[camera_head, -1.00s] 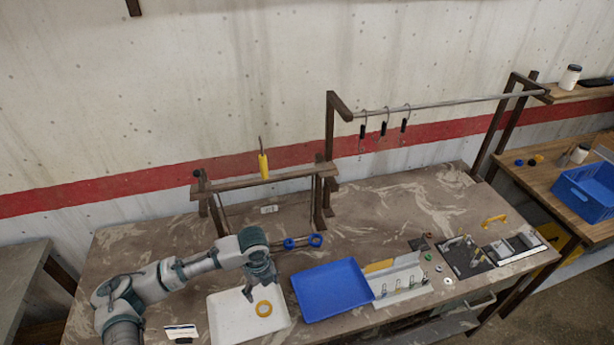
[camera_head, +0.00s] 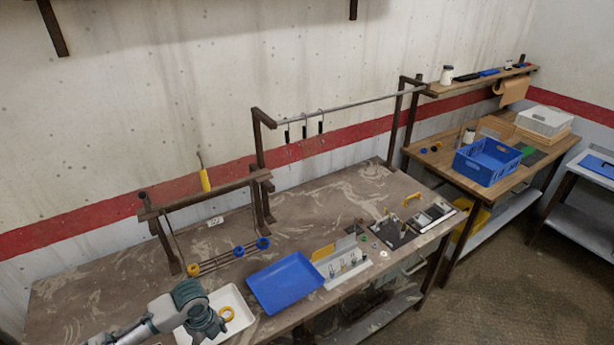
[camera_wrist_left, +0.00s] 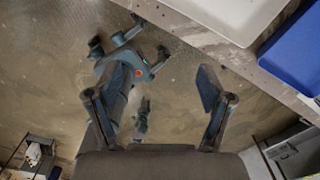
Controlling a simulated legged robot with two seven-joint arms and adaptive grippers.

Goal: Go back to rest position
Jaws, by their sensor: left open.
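My left arm comes in at the lower left of the head view, bent over the near left part of the table. Its wrist covers part of the white tray (camera_head: 245,318), and its fingers are hidden there. In the left wrist view my left gripper (camera_wrist_left: 163,80) is open and empty, with its two fingers wide apart above the floor. The white tray's edge (camera_wrist_left: 225,22) is at the top right of that view, beside the fingers and clear of them. A yellow ring (camera_head: 227,313) lies in the white tray, partly behind my wrist. My right gripper is not in view.
A blue tray (camera_head: 285,283) lies right of the white one. A low rack (camera_head: 205,193) with a yellow-handled tool (camera_head: 205,180) stands behind. A tall rail (camera_head: 350,107) carries hooks. A side table holds a blue crate (camera_head: 487,163).

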